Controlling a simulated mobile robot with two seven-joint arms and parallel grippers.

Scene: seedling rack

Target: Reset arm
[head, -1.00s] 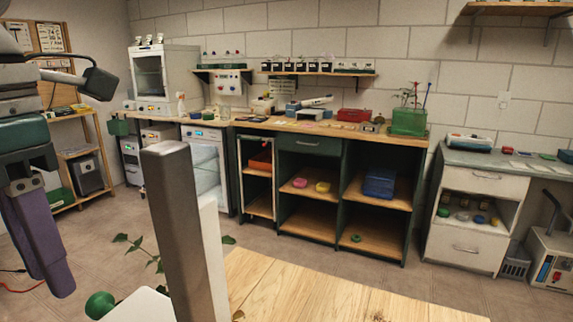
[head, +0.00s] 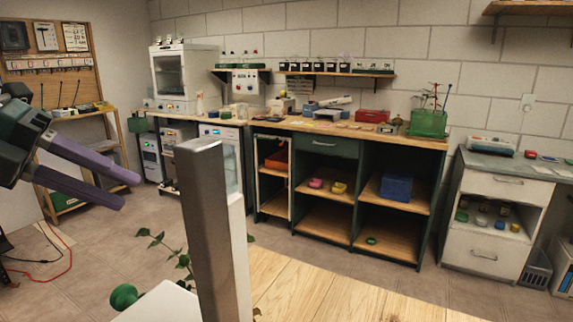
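My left gripper (head: 128,192) comes in from the left edge of the head view. Its two long purple fingers point right and slightly down, with a gap between them and nothing held. It is in the air over the floor, apart from the shelves and benches behind. My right gripper is not in view.
A grey upright post (head: 208,235) stands close in front, beside a wooden tabletop (head: 320,290). A green knob (head: 124,296) and a leafy plant (head: 172,246) are left of it. A workbench (head: 345,130) lines the back wall. Open floor (head: 95,250) lies at left.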

